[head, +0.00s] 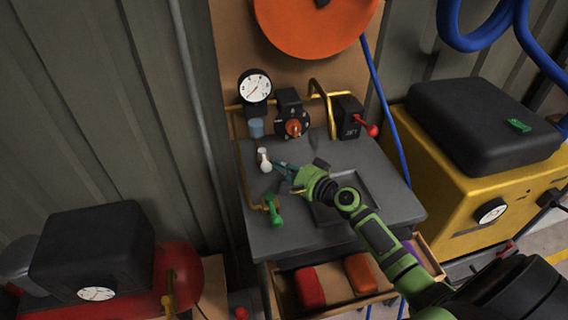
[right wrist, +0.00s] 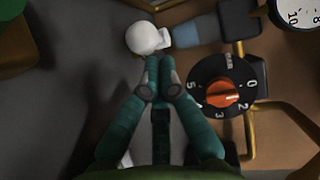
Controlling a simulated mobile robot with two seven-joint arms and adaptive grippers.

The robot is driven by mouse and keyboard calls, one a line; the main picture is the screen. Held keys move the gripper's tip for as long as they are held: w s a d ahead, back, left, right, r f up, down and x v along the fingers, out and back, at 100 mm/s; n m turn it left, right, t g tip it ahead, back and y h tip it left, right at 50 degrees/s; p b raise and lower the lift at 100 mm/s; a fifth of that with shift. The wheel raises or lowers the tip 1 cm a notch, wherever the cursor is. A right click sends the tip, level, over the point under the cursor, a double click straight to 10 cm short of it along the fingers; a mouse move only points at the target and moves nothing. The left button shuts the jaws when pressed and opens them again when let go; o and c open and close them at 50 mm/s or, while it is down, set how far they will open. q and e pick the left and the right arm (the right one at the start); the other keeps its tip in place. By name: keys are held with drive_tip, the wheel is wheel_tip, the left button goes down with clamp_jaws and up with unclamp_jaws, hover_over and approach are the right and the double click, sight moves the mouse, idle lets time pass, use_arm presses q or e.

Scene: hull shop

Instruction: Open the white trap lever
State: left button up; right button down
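The white trap lever (head: 264,158) has a round white end and stands at the left of the grey bench, below a blue-grey trap bowl (head: 256,128). In the right wrist view its white knob (right wrist: 147,38) is just ahead of the fingertips. My right gripper (head: 279,167) reaches in from the lower right, close beside the lever. In the right wrist view its two teal fingers (right wrist: 159,65) are together at the tips, with nothing seen between them. Whether the tips touch the knob is unclear. My left gripper is not in view.
A green-handled valve (head: 273,208) sits on the yellow pipe nearer the bench front. Behind are a gauge (head: 255,87), an orange-knobbed dial (head: 293,127) and a JET box with a red lever (head: 351,119). An open drawer (head: 285,295) holds red and orange blocks.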

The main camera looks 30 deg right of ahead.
drive_tip(key=shift+s+a+r+m+h+p, duration=0.1)
drive_tip(key=shift+a+m+h+p, duration=0.45)
drive_tip(key=shift+h+p, duration=0.2)
drive_tip(key=shift+a, duration=0.2)
drive_tip(key=shift+a+p, duration=0.6)
drive_tip(key=shift+a, duration=0.85)
